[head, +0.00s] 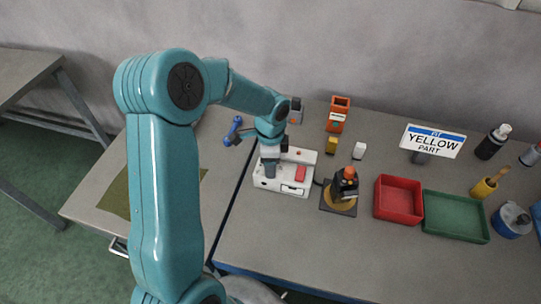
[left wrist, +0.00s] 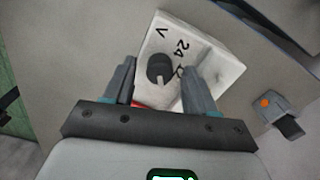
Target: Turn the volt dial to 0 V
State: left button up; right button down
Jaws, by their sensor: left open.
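A white box unit (head: 285,183) sits on the table in the head view, with a red part on its top. In the left wrist view, a white box (left wrist: 205,52) carries the marks "V" and "24" beside a dark round dial (left wrist: 160,69). My left gripper (head: 270,170) is over the left part of the unit. In the left wrist view the fingers of this gripper (left wrist: 158,72) are open, one on each side of the dial. Contact with the dial cannot be made out. The dial's pointer is not clear, and the gripper hides the dial in the head view.
A black stand with an orange top (head: 345,186) is right of the unit. Further right are a red tray (head: 380,212), a green tray (head: 455,232) and a sign reading "YELLOW PART" (head: 432,141). A blue tool (head: 234,130) lies behind left. The front table area is clear.

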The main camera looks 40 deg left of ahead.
pick_arm(q)
notch_tip(320, 180, up, 16)
jog(key=b, duration=0.1)
jog(key=shift+r, duration=0.15)
dwell(0.6)
